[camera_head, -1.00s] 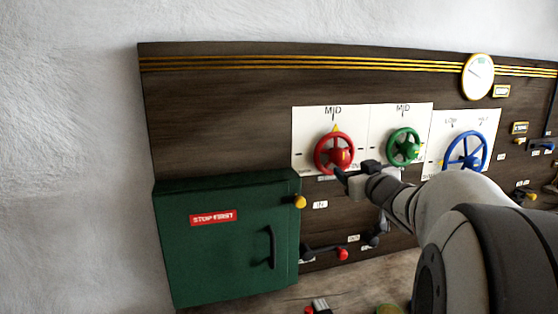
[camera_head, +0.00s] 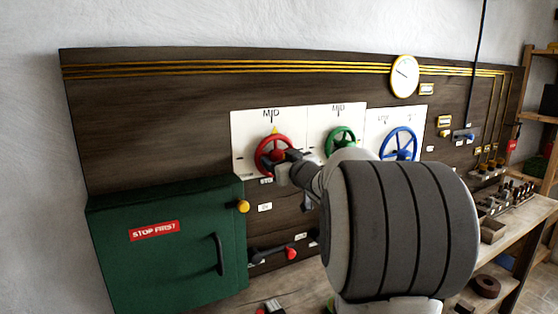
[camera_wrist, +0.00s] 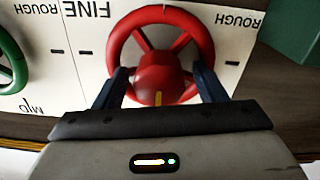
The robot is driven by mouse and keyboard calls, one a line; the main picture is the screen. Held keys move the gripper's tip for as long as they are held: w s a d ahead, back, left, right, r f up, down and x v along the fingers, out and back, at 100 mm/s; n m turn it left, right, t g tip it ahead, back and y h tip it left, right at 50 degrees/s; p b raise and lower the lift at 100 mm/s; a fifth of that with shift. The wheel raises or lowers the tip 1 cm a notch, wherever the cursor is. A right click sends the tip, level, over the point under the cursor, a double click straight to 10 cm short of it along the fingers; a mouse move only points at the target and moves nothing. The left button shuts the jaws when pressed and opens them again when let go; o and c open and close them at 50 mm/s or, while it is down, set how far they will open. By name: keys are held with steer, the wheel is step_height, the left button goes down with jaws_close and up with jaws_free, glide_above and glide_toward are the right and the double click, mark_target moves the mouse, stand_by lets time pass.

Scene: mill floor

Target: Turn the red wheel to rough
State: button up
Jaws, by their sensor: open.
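The red wheel (camera_head: 272,155) is mounted on a white plate on the dark panel. A yellow marker stands at its top, below the word MID. The wheel also fills the upper middle of the wrist view (camera_wrist: 160,14), which sees it upside down relative to the head view. There FINE reads at the upper left and ROUGH at the upper right. My gripper (camera_wrist: 161,78) is open, its two dark fingers on either side of the red hub. Whether they touch the wheel I cannot tell. In the head view my gripper covers the wheel's lower right.
A green wheel (camera_head: 340,137) and a blue wheel (camera_head: 399,143) are to the right on the same panel. A green box (camera_head: 170,250) labelled STOP FIRST juts out at lower left. A yellow knob (camera_head: 243,206) and a red-ended lever (camera_head: 291,253) are below the wheel.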

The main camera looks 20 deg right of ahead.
steer(key=shift+c, duration=0.5)
steer(key=c, duration=0.9)
steer(key=shift+f, duration=0.1)
